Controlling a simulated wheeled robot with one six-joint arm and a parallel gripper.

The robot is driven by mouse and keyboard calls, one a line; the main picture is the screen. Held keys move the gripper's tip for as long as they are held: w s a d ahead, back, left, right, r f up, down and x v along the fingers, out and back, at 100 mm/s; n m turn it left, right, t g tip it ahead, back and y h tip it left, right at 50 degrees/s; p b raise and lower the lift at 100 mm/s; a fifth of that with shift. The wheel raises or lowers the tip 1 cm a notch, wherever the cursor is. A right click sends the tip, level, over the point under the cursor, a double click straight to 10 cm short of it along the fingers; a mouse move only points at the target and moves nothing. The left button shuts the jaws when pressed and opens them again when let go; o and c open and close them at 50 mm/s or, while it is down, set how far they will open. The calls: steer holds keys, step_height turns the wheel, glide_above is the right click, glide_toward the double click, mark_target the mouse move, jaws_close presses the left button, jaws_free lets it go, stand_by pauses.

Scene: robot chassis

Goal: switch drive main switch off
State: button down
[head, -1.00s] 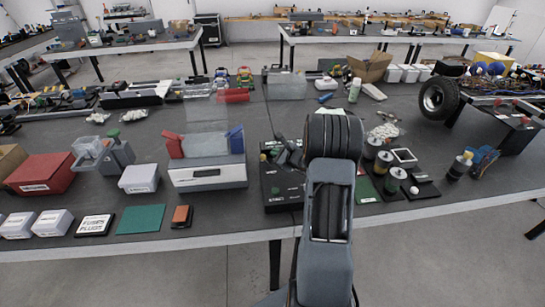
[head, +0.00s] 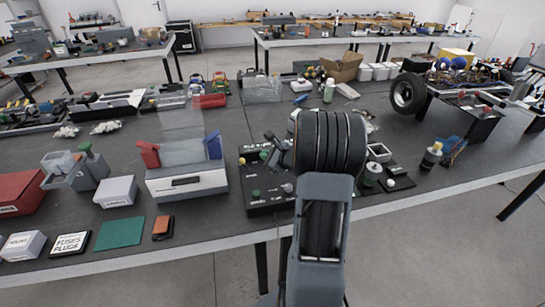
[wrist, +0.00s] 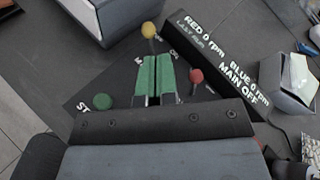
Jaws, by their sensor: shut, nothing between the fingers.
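The black drive control box (head: 272,207) stands at the table's front edge, left of my arm. The wrist view shows its yellow knob (wrist: 149,30), red knob (wrist: 196,76) and green button (wrist: 102,101). My gripper (wrist: 155,62) is shut and empty, its green fingers over the panel between the yellow and red knobs. The fingers partly cover panel lettering; a switch beneath them cannot be made out. The display strip (wrist: 222,62) reads "RED 0 rpm", "BLUE 0 rpm" and "MAIN OFF". In the head view my arm hides part of the box.
A grey-white machine (head: 188,185) with red and blue end pieces stands left of the box. A white open container (wrist: 287,80) is right of the display.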

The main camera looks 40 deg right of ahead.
steer(key=shift+s+a+r, duration=0.1)
steer(key=shift+s+r, duration=0.65)
steer(key=shift+s, duration=0.25)
steer(key=shift+s+a+r, duration=0.1)
steer(key=shift+s+r, duration=0.6)
steer(key=shift+s, duration=0.25)
steer(key=s+a+f+n+g+y, duration=0.2)
steer(key=s+a+f+n+g, duration=0.2)
steer(key=s+a+n+g, duration=0.75)
steer(key=s+a+r+n+t+h, duration=0.1)
steer(key=s+a+r+n+h, duration=0.1)
steer(key=a+n, duration=0.3)
steer(key=s+a+r+n+t+h, duration=0.1)
steer(key=s+a+r+n+h, duration=0.2)
steer(key=n, duration=0.8)
step_height(320, 180, up, 2)
steer(key=shift+s+a+r, duration=0.15)
steer(key=shift+a+r, duration=0.1)
steer(key=shift+a, duration=0.85)
steer(key=shift+n, duration=0.25)
